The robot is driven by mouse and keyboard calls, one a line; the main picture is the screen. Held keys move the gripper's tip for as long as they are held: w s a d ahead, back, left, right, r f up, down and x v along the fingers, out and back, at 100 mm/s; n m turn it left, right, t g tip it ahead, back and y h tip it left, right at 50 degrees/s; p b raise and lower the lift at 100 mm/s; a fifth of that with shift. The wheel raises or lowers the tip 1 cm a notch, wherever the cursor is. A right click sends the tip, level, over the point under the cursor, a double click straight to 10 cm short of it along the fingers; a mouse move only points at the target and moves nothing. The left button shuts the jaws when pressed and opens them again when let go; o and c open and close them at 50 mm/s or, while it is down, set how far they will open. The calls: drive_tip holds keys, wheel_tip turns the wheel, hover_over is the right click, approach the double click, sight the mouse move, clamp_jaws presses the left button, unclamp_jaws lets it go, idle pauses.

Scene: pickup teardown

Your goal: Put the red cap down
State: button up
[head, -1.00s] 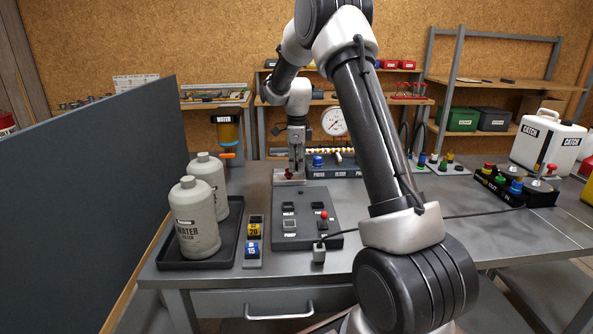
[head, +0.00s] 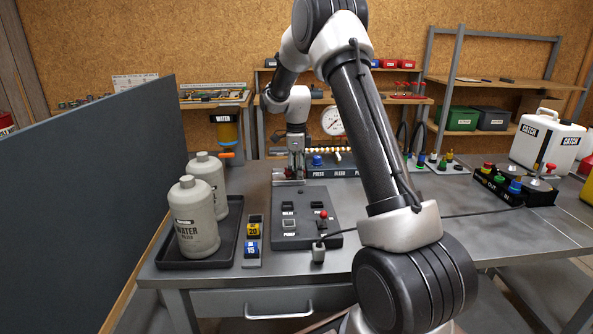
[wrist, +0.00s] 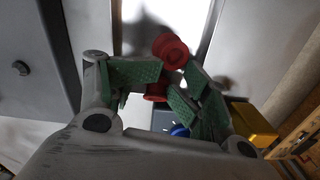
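The red cap (wrist: 170,50) shows in the wrist view between the green-padded fingertips of my gripper (wrist: 172,80), with another red part just below it. The pads appear to press on it from both sides. In the head view my gripper (head: 296,172) points down at the back left of the bench, with red showing at its tips, low over a small bright metal plate (head: 288,182). The fingers partly hide the cap, and I cannot tell whether it touches the plate.
A blue knob (head: 317,160) on a dark labelled strip stands just right of my gripper. A control panel (head: 305,215) with a red button lies in front. Two grey water bottles (head: 197,225) stand in a black tray at left. The bench's right front is clear.

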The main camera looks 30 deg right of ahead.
wheel_tip(320, 180, up, 12)
drive_tip(key=s+a+r+n+t, duration=0.1)
drive_tip(key=s+a+r+n, duration=0.1)
drive_tip(key=s+r+n, duration=0.55)
drive_tip(key=s+a+f+n+t, duration=0.1)
drive_tip(key=s+a+n+t, duration=0.2)
drive_tip(key=s+n, duration=1.4)
drive_tip(key=s, duration=1.4)
drive_tip(key=shift+s+f, duration=0.15)
drive_tip(key=shift+s, duration=0.1)
